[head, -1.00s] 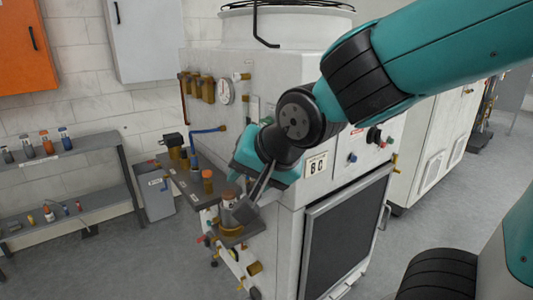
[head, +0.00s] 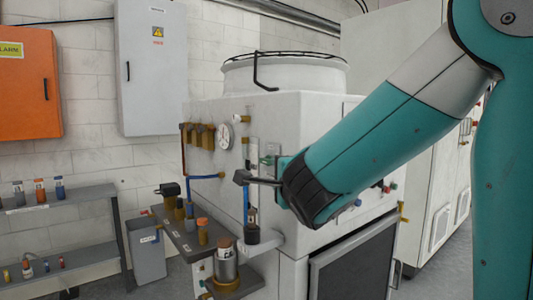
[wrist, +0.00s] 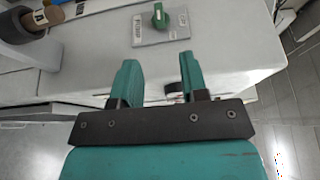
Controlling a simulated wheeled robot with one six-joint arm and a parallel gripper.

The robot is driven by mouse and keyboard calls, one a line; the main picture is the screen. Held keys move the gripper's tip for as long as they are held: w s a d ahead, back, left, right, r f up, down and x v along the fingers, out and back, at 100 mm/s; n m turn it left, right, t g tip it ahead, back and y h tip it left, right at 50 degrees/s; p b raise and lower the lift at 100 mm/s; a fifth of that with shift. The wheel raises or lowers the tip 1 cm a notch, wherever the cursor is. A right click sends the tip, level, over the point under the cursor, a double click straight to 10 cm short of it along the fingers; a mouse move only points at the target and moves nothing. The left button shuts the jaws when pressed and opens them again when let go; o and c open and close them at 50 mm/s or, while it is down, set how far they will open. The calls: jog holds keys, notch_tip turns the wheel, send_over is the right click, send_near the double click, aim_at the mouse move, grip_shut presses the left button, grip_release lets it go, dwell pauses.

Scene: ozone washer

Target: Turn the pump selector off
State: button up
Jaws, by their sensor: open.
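A green knob (wrist: 160,15) stands on a labelled grey plate at the top of the wrist view. The plate (wrist: 178,27) is fixed to the white machine. In the head view a small green part (head: 269,158) shows on the machine beside my wrist, partly covered. My gripper (wrist: 158,70) is open and empty, its two teal fingers apart and pointing toward the knob. A gap shows between fingertips and knob. In the head view my arm hides most of the gripper.
The white machine (head: 215,110) carries brass fittings, a round gauge (head: 225,136) and a blue hose. A dark control (wrist: 173,92) shows partly behind the fingers. My arm covers part of the front panel.

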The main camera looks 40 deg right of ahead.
aim_at(267, 162)
jog(key=p+x, duration=0.4)
jog(key=x, duration=0.8)
jog(key=shift+p, duration=0.3)
jog(key=shift+c, duration=0.4)
jog(key=c, duration=0.5)
